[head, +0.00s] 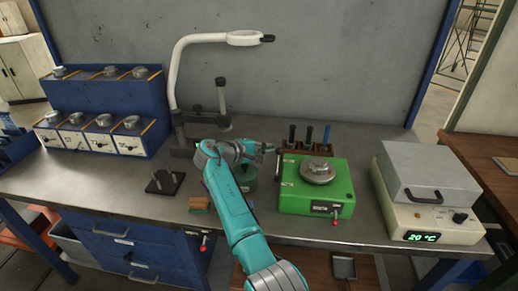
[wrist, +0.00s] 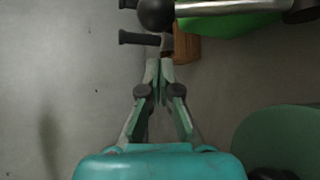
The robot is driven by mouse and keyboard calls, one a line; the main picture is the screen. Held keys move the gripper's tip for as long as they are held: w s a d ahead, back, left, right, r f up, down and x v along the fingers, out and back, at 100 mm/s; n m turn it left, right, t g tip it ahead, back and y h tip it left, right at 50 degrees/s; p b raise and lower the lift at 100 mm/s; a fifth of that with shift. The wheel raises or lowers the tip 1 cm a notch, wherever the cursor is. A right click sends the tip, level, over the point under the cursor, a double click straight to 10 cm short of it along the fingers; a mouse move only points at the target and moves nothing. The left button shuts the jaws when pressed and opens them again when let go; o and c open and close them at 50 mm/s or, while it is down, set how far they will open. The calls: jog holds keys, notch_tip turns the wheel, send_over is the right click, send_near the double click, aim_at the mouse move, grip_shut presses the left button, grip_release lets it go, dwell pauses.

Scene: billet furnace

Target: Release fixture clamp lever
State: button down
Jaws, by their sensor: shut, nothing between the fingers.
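A green box-shaped fixture (head: 300,199) stands on the bench with a round metal part (head: 318,170) on top. A small lever with a red knob (head: 335,219) shows at its front right; I cannot tell for sure that it is the clamp lever. My gripper (head: 271,150) is left of the fixture, near a wooden tool rack (head: 292,153), apart from the red knob. In the wrist view, my gripper's fingers (wrist: 160,64) are together and hold nothing. A black ball (wrist: 156,13) and a metal rod (wrist: 232,6) show beyond the fingertips.
A dark green round object (head: 246,180) sits under my arm. A heater box (head: 432,205) reading 20 °C stands at right. A magnifier lamp (head: 177,80), a blue rack (head: 108,95) and a post stand (head: 160,182) are at left. The front left bench top is mostly clear.

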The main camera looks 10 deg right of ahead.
aim_at(279, 149)
jog(key=shift+s+d+r, duration=0.1)
jog(key=shift+s+r, duration=0.15)
jog(key=shift+s, duration=0.3)
jog(key=shift+s+d+r, duration=0.1)
jog(key=shift+s+r, duration=0.1)
jog(key=shift+s, duration=0.4)
jog(key=shift+s+d+r, duration=0.1)
jog(key=shift+s+r, duration=0.15)
jog(key=shift+s, duration=0.3)
jog(key=s+m+t+h, duration=0.1)
jog(key=s+a+r+m+h, duration=0.1)
jog(key=s+m+t, duration=0.1)
jog(key=s, duration=0.1)
jog(key=shift+a+r+t+h, duration=0.2)
jog(key=shift+t+h, duration=0.1)
jog(key=shift+h, duration=0.1)
jog(key=s+m+h, duration=0.1)
jog(key=s+a+m, duration=0.1)
jog(key=s, duration=0.1)
jog(key=s+h, duration=0.1)
jog(key=s, duration=0.1)
jog(key=shift+s+a+f+m+h, duration=0.2)
jog(key=shift+a+f+m+h, duration=0.1)
jog(key=shift+a+f+m, duration=0.1)
jog(key=shift+s+f, duration=0.1)
